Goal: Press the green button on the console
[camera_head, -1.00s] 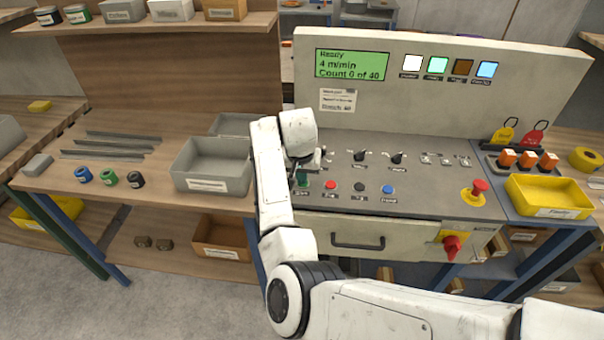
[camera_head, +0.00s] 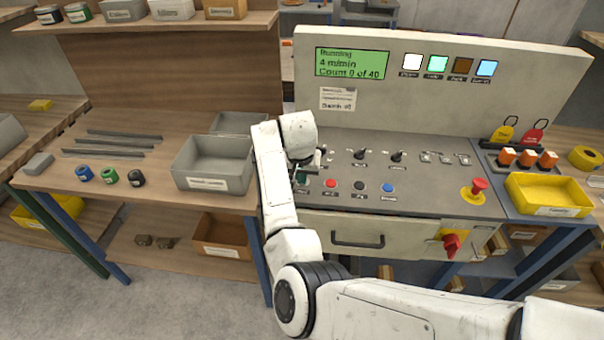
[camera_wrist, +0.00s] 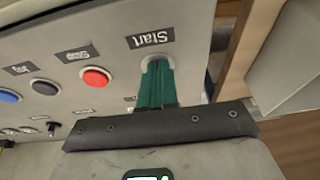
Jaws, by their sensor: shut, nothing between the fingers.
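The console (camera_head: 430,203) has a grey sloped panel with a row of buttons along its front edge. My gripper (camera_head: 302,181) is shut, with its dark green fingertips down at the left end of that row. In the wrist view the fingertips (camera_wrist: 157,75) reach the pale ring of the button at the label "Start" (camera_wrist: 150,37). The green button's cap is hidden behind the fingertips, so its depth cannot be seen. The display (camera_head: 351,64) reads "Running", 4 m/min, "Count 0 of 40".
A red button (camera_head: 331,184), a black one (camera_head: 359,186) and a blue one (camera_head: 388,188) sit to the right. A red emergency stop (camera_head: 479,186) stands farther right. A grey bin (camera_head: 212,166) stands close on the left.

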